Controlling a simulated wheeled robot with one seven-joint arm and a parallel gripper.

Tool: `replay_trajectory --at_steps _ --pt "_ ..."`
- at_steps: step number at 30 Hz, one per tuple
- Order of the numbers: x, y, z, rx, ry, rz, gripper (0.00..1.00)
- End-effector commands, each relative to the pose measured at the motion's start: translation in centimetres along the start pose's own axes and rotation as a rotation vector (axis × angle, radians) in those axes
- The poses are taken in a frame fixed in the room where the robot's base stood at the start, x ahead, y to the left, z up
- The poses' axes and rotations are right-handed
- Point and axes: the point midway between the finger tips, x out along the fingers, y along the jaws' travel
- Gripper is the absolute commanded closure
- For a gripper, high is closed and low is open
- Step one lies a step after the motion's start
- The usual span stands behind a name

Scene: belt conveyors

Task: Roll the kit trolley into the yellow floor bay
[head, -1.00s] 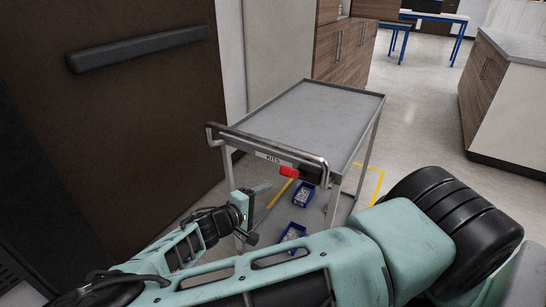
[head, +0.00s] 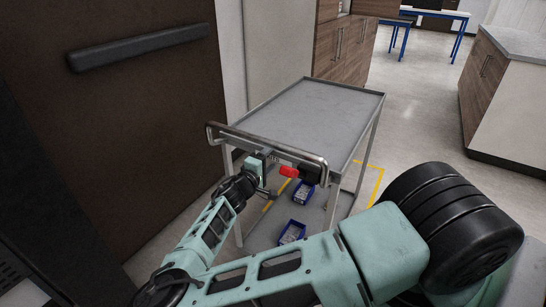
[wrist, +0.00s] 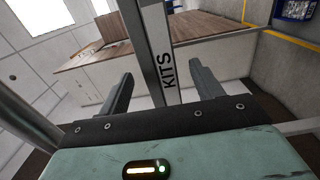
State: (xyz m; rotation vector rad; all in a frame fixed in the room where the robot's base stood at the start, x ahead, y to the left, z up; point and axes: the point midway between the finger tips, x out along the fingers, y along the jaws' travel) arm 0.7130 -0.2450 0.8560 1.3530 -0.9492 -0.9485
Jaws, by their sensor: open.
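The kit trolley (head: 322,108) has a grey flat top, thin legs, and a grey push handle (head: 225,133) at its near end. The yellow floor bay (head: 377,188) shows as tape lines under and beyond the trolley. My gripper (head: 264,168) is at the trolley's near end, just below the handle bar. In the wrist view its two fingers (wrist: 162,88) are apart, with the trolley's grey edge strip marked KITS (wrist: 166,65) seen between them. I cannot tell whether the fingers touch or reach around it.
Blue bins (head: 292,232) of small parts sit on the trolley's lower shelf. A red item (head: 288,171) is beneath the handle. A dark door (head: 130,120) stands close on the left. A wooden cabinet (head: 345,45) is behind; open floor lies right, before a counter (head: 500,100).

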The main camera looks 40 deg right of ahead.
Motion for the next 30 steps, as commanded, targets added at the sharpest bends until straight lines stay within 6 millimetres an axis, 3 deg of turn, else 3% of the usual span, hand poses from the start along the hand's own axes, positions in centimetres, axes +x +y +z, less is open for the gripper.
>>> replay_trajectory --at_steps 3,7,17,20,24,25,30 --pt "1.9 -0.2 0.1 0.000 -0.003 0.000 0.35" --pt "3.1 -0.1 0.0 0.001 0.000 -0.001 0.35" --pt "3.5 0.0 0.0 0.000 0.001 -0.001 0.35" --pt "3.5 0.0 0.0 0.000 0.000 -0.001 0.57" --pt "3.5 -0.1 0.0 0.000 0.000 -0.001 0.96" --pt "3.5 -0.1 0.0 0.000 0.000 -0.001 1.00" --pt "3.5 -0.1 0.0 0.000 0.000 -0.002 1.00"
